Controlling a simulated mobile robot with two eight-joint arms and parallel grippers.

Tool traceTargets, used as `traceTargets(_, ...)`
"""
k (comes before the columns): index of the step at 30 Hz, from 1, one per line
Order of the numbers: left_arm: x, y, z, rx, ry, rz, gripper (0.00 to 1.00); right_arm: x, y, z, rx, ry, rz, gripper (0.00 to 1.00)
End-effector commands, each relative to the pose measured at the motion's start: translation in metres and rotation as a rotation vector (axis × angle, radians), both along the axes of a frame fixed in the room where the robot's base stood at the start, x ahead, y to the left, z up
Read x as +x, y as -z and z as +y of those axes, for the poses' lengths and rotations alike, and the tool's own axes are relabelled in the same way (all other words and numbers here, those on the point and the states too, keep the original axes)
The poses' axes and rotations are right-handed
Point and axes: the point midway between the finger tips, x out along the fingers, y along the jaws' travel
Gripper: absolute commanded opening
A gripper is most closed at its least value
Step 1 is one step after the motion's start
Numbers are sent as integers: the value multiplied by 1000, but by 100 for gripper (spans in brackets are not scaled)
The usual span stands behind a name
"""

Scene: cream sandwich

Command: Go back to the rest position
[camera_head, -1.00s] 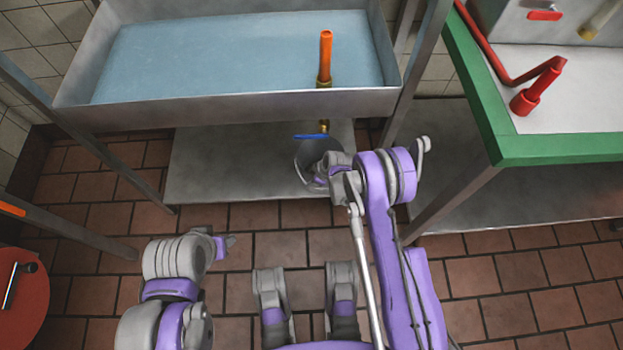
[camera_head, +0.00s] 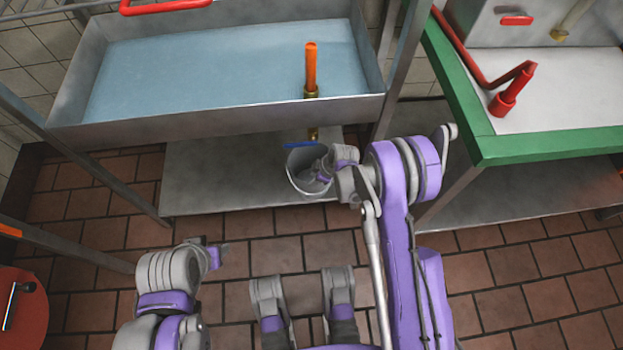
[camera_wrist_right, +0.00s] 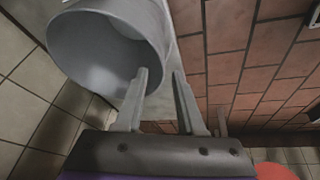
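A grey bucket (camera_head: 300,183) stands on the low metal shelf under the sink. My right gripper (camera_head: 322,178) is at the right side of its mouth in the head view, partly covering it. In the right wrist view, the bucket (camera_wrist_right: 75,50) fills the upper left with its mouth facing me.
A metal sink (camera_head: 220,115) with an orange-handled pipe (camera_head: 311,70) is above the shelf (camera_head: 225,190). A green-edged counter (camera_head: 550,143) with a red pipe (camera_head: 505,103) stands at the right. A red round top (camera_head: 25,320) is at the lower left. The tiled floor (camera_head: 240,228) between is clear.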

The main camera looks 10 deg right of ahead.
Motion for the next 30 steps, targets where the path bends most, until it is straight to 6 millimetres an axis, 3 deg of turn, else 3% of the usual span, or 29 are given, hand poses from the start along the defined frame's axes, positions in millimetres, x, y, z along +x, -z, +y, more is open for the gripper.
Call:
traceTargets(15,0,0,0,0,0,0,50,0,0,0,0,1,0,38)
traceTargets(18,0,0,0,0,0,0,50,0,-8,-1,-1,15,2,38)
traceTargets(20,0,0,0,0,0,0,50,-2,-20,-3,-3,38,7,38)
traceTargets(23,0,0,0,0,0,0,50,-7,-53,-9,-7,108,19,38)
traceTargets(30,0,0,0,0,0,0,50,-44,-150,-29,-15,349,53,38)
